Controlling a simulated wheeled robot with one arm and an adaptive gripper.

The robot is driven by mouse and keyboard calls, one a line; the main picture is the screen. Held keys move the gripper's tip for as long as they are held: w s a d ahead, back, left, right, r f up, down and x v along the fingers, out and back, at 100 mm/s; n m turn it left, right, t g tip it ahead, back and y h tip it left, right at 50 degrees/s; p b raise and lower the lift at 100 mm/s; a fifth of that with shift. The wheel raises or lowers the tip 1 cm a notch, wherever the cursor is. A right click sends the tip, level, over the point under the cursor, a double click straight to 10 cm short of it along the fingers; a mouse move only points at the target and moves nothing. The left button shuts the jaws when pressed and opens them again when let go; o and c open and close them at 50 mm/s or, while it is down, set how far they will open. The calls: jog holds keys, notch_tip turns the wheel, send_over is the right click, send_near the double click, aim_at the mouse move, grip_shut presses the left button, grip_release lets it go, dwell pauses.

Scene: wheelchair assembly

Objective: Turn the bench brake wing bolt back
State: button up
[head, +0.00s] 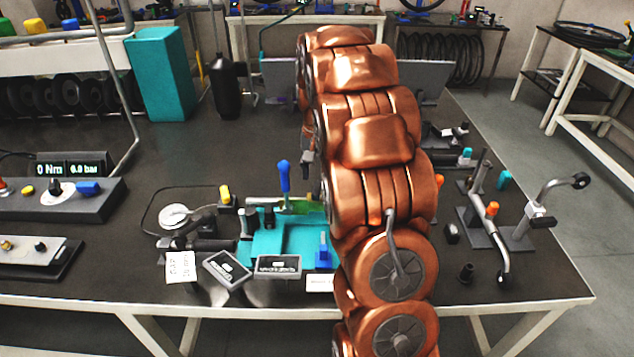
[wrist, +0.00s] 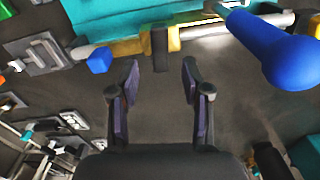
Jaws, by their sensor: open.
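My gripper (wrist: 160,80) is open and empty in the wrist view, its two dark fingers apart. Just beyond the fingertips, a small dark upright piece (wrist: 160,52) stands against a yellow-and-metal bar (wrist: 130,47). I cannot tell for sure whether it is the brake's wing bolt. A small blue block (wrist: 100,60) sits on the bar to its left. A large blue handle (wrist: 275,48) is close at the right. In the head view, the blue-handled lever (head: 284,177) rises from a teal fixture (head: 265,250). My copper arm hides the fixture's right side, and my fingers are not clear there.
Labelled blocks (head: 228,268) lie at the bench's front edge. A control box with a display (head: 70,195) stands at left, a teal box (head: 160,75) and black bottle (head: 225,85) behind. Metal stands (head: 485,225) are at right. The bench's back left middle is clear.

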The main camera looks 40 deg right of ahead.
aim_at(317, 188)
notch_tip(317, 188, up, 7)
dwell(0.3)
jog(key=shift+a, duration=0.1)
dwell(0.4)
